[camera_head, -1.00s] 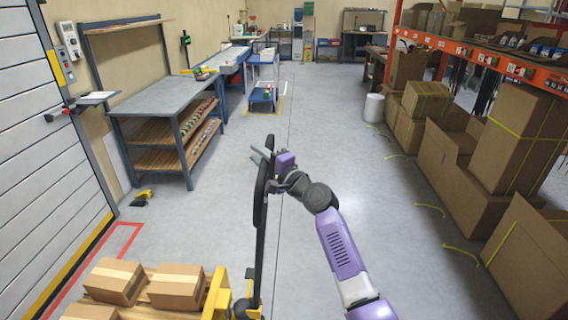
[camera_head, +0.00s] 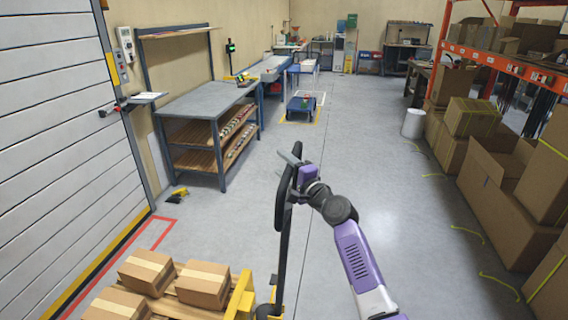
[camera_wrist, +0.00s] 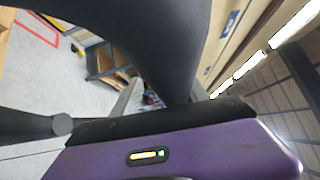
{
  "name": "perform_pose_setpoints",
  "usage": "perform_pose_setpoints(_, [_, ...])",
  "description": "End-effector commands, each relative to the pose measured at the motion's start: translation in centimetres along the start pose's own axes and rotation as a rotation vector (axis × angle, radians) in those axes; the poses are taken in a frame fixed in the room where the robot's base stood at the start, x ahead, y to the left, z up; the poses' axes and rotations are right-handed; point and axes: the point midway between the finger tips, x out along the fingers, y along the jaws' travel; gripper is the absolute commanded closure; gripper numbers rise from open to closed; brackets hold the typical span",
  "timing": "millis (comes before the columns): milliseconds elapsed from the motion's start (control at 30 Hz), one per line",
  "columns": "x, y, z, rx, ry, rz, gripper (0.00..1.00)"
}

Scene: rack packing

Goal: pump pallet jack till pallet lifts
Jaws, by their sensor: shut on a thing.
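The pallet jack's black handle (camera_head: 284,208) stands nearly upright at the lower middle of the head view, with its loop at the top. My gripper (camera_head: 295,160) is shut on the handle's loop from the right side. In the wrist view a large black part of the handle (camera_wrist: 180,35) fills the upper middle, close to the camera. The yellow jack body (camera_head: 242,296) stands at the bottom. A wooden pallet (camera_head: 182,300) bears several taped cardboard boxes (camera_head: 204,283). I cannot tell whether the pallet is off the floor.
A workbench (camera_head: 205,101) with lower shelves stands at the left, past the white shutter door (camera_head: 55,140). A blue cart (camera_head: 301,105) stands further back. Cardboard boxes (camera_head: 490,185) and an orange rack (camera_head: 500,65) line the right. The middle floor is clear.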

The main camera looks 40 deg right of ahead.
Motion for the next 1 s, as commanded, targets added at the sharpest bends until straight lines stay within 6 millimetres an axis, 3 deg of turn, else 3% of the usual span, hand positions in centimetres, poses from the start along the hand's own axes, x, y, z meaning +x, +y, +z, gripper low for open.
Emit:
perform_pose_setpoints(767, [-0.1,-0.2,-0.2,0.003,0.004,-0.003,0.55])
perform_pose_setpoints(1000, [-2.5,0.0,-0.2,0.004,0.004,-0.003,0.55])
